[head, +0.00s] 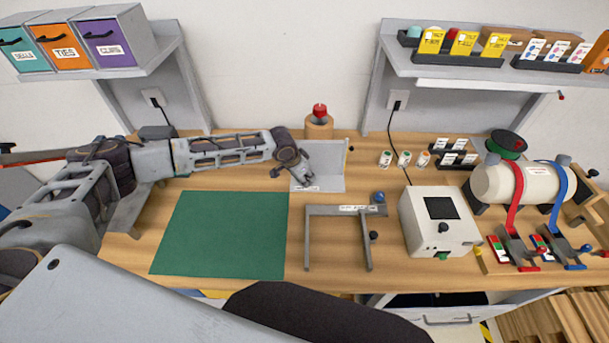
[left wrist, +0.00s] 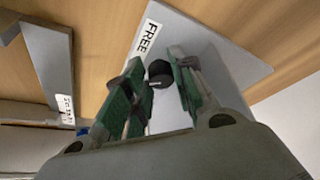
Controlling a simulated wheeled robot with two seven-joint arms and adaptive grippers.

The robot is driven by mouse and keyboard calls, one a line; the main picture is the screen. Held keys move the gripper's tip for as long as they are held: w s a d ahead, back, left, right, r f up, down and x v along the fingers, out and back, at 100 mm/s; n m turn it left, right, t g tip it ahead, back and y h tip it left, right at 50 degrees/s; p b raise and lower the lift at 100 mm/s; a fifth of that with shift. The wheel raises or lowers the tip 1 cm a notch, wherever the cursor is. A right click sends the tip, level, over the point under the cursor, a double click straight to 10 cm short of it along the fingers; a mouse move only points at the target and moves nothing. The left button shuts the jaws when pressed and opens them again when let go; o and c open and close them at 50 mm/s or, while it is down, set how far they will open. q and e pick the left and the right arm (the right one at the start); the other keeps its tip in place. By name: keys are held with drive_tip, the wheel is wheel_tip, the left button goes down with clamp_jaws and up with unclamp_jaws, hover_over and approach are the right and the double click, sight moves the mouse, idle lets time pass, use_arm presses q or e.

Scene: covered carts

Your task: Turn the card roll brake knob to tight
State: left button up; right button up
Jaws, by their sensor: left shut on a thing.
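A grey bracket plate (head: 328,181) stands at the back middle of the bench, with a small white label on its front edge. In the left wrist view the plate (left wrist: 222,60) has a label reading FREE, and a small round black knob (left wrist: 160,72) is in front of it. My left gripper (head: 306,172) reaches in at the plate. Its green-padded fingers (left wrist: 160,88) are closed on the knob from both sides. The knob is hidden by the gripper in the head view. Which way the knob is turned I cannot tell. My right gripper is out of view.
A brown roll with a red top (head: 319,127) stands behind the plate. A grey frame (head: 340,210), a white box with a screen (head: 437,222) and a strapped tank (head: 530,184) stand to the right. A green mat (head: 220,234) lies clear at front left.

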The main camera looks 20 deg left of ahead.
use_arm(q)
drive_tip(key=shift+a+m+p, duration=0.1)
drive_tip(key=shift+m+p, duration=0.3)
drive_tip(key=shift+m, duration=0.1)
idle(0.3)
drive_tip(key=o, duration=1)
drive_tip(key=shift+h, duration=0.3)
drive_tip(key=shift+a+r, duration=0.1)
drive_tip(key=shift+r, duration=0.35)
drive_tip(key=shift+v, duration=3.55)
drive_tip(key=shift+s+f, duration=0.1)
drive_tip(key=shift+s, duration=0.05)
